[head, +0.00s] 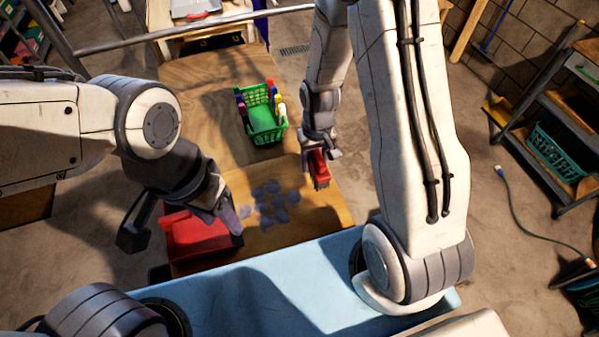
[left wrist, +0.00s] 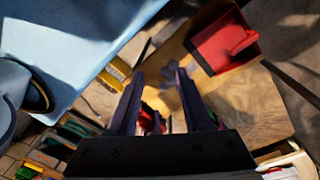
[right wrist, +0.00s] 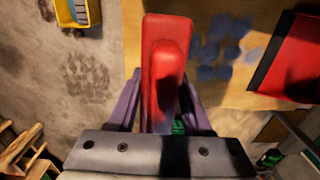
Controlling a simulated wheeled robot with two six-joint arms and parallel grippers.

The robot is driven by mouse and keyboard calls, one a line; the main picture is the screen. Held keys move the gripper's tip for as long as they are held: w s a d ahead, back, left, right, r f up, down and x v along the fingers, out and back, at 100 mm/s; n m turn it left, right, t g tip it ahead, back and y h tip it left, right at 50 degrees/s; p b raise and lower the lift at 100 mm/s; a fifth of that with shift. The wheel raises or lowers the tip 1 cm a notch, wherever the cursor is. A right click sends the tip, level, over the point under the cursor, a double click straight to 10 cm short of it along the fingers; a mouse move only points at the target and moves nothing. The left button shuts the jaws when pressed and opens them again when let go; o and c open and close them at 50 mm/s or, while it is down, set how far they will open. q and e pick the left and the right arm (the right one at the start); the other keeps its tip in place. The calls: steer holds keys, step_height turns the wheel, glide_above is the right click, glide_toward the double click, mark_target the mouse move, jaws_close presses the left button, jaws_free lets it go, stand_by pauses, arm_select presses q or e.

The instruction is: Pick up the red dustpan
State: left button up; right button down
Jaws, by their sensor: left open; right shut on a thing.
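The red dustpan (head: 190,238) lies on the near left part of the wooden table, partly covered by my left gripper. My left gripper (head: 228,212) is open and empty, above the dustpan's right side. In the left wrist view the dustpan (left wrist: 215,45) is to the right of the open fingers (left wrist: 160,75), with its raised handle showing. My right gripper (head: 316,157) is shut on a red brush-like thing (head: 319,172), held over the table's right side. In the right wrist view this red thing (right wrist: 164,62) is between the fingers, and the dustpan (right wrist: 288,60) is at right.
Several grey-blue patches (head: 270,200) lie on the table (head: 320,210) between the grippers. A green basket (head: 264,125) with bottles stands further back. A pale blue surface (head: 290,290) runs along the front. A shelf (head: 560,120) stands at right.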

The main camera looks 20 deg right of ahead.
arm_select(q)
step_height(320, 180, down, 3)
steer(key=shift+f+b, duration=0.2)
steer(key=shift+b, duration=0.75)
steer(key=shift+o, duration=1)
